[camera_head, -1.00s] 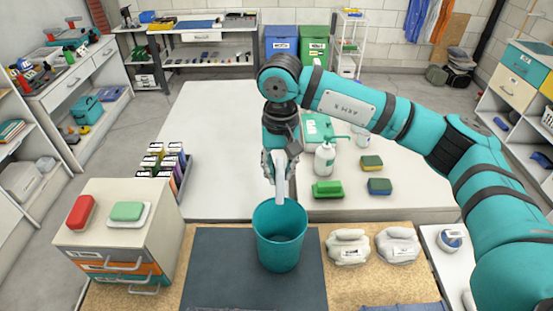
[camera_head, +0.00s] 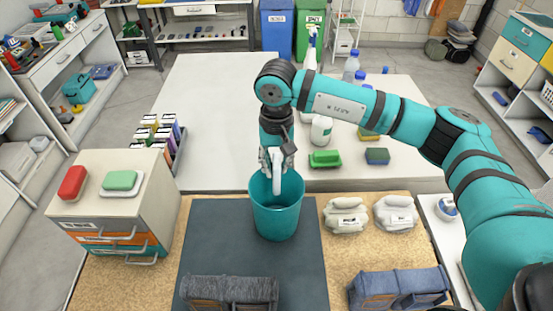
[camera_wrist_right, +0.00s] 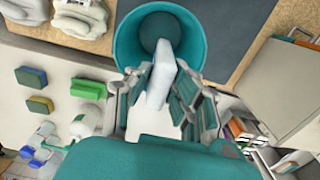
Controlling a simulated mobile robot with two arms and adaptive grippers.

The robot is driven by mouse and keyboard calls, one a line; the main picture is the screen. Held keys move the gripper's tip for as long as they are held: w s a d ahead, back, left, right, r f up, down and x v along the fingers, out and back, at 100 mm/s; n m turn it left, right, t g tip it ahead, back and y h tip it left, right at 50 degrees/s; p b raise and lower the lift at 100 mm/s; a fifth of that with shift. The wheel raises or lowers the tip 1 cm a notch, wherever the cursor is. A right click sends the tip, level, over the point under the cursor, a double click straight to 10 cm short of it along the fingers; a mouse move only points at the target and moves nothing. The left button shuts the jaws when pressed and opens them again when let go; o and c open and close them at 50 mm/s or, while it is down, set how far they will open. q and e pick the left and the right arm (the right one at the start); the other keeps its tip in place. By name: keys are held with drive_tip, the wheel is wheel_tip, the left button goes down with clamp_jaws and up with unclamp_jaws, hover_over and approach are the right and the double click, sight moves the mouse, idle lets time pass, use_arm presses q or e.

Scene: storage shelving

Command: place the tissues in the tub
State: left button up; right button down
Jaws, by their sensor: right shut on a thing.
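The teal tub (camera_head: 276,222) stands upright at the back edge of a dark mat. My right gripper (camera_head: 276,158) is above its mouth, pointing down and shut on a white pack of tissues (camera_head: 277,182). The pack hangs upright, its lower end within the tub's opening. In the right wrist view the gripper (camera_wrist_right: 160,85) has a finger on each side of the tissues (camera_wrist_right: 158,78), and the tub (camera_wrist_right: 128,35) lies beyond them. The tub's floor shows in that view, with nothing lying on it. My left gripper is not in view.
White bundles (camera_head: 346,216) lie to the tub's right. A drawer cabinet (camera_head: 115,215) stands to the left. A green sponge (camera_head: 324,158) and bottles stand behind on the white table, whose left part is clear.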

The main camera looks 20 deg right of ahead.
drive_tip(key=c, duration=1.1)
unclamp_jaws()
drive_tip(key=shift+c, duration=0.2)
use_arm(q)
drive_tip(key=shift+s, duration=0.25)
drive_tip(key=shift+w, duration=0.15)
use_arm(e)
drive_tip(key=shift+r, duration=0.1)
wheel_tip(320, 180, up, 7)
drive_tip(key=shift+f+p, duration=0.1)
drive_tip(key=shift+p, duration=1)
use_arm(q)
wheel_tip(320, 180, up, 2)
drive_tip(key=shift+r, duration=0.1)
use_arm(e)
drive_tip(key=shift+s, duration=0.1)
